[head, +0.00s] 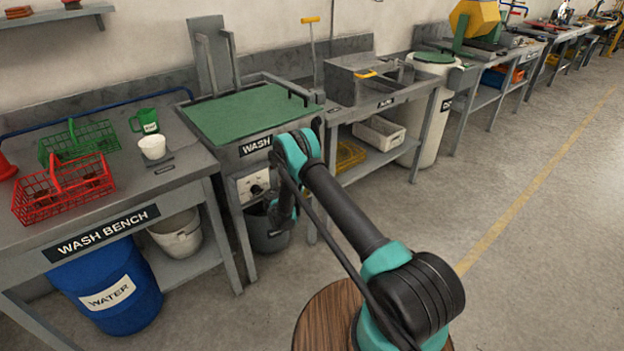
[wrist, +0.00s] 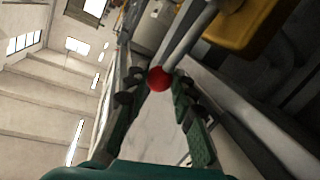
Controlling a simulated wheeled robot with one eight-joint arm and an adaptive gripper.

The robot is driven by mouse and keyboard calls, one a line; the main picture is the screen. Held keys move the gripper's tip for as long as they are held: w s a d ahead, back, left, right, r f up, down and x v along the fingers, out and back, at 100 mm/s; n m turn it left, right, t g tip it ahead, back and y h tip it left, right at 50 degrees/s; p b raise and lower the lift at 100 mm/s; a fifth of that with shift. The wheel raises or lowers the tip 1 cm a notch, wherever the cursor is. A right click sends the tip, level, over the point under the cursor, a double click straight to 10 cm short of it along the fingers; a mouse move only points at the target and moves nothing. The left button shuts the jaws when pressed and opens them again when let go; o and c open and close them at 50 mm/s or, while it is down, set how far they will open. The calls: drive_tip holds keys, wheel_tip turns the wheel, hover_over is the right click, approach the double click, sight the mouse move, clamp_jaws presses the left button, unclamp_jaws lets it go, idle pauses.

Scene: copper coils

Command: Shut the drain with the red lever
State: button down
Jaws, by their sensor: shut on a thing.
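The red ball of the lever (wrist: 159,77) shows in the wrist view, between the two dark fingers of my gripper (wrist: 156,87), which is shut on it. A grey bar runs up and to the right behind the ball. In the head view my gripper (head: 281,212) is low in front of the wash stand (head: 245,150), partly behind my own arm. The red lever and the drain cannot be made out in the head view; my arm covers part of the stand's front.
A dark bucket (head: 266,236) stands under the wash stand. At left, the wash bench (head: 112,208) bears a red basket (head: 63,190), a green basket (head: 78,143), a white cup (head: 152,147) and a green jug (head: 146,121). A blue water barrel (head: 108,285) stands below. The floor at right is clear.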

drive_tip(key=c, duration=1.3)
unclamp_jaws()
drive_tip(key=shift+o, duration=0.2)
